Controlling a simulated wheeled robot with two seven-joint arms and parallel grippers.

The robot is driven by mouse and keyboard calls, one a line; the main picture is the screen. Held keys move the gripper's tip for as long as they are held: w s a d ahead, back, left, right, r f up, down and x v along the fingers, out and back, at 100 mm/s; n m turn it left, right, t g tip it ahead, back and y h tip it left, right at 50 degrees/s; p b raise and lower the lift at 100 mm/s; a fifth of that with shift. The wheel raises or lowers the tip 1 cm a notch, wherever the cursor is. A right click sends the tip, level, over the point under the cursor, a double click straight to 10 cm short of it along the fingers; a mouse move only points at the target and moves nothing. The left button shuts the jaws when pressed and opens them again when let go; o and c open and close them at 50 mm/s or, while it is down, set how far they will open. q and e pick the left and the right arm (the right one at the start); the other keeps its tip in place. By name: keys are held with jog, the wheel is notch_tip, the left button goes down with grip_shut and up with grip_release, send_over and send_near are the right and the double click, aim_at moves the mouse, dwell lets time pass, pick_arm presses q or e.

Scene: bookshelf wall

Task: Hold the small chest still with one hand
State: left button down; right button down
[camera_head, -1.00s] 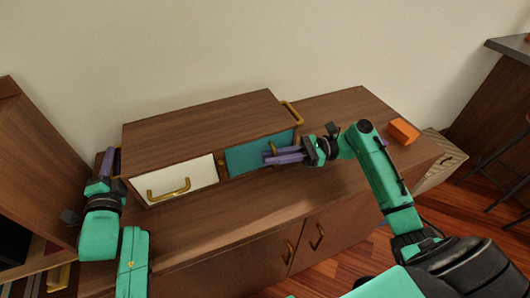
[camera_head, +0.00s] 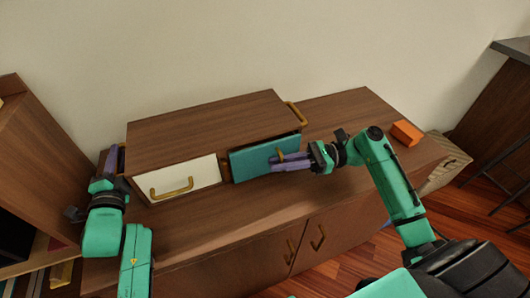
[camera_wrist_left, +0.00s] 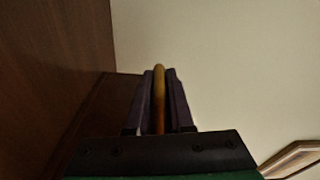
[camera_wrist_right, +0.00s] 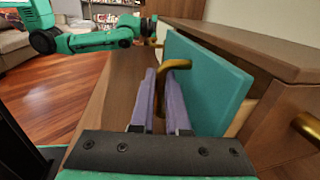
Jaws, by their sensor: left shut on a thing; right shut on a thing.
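The small wooden chest (camera_head: 205,122) stands on the long cabinet. It has a white drawer front (camera_head: 182,180) at left and a teal drawer (camera_head: 262,155) at right. The teal drawer is partly pulled out; the white one looks closed. My left gripper (camera_head: 115,160) is at the chest's left end, and in the left wrist view its fingers (camera_wrist_left: 160,100) are shut on a brass side handle (camera_wrist_left: 159,85). My right gripper (camera_head: 284,163) is shut on the teal drawer's brass handle, seen between its fingers in the right wrist view (camera_wrist_right: 178,64).
The cabinet top (camera_head: 350,107) is clear right of the chest, except for an orange block (camera_head: 406,132) near its right end. A brass handle (camera_head: 296,113) sticks out from the chest's right end. A tall shelf (camera_head: 35,165) stands close at left.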

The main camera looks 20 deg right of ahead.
jog(key=shift+s+d+f, duration=0.1)
jog(key=shift+s, duration=2.35)
jog(key=shift+s+d+f, duration=0.1)
jog(key=shift+s, duration=2.35)
jog(key=c, duration=0.8)
grip_release()
jog(key=shift+r, duration=0.1)
jog(key=shift+o, duration=0.2)
jog(key=s+d, duration=0.2)
jog(key=d, duration=0.9)
jog(key=shift+s+d, duration=0.2)
jog(key=shift+d, duration=0.2)
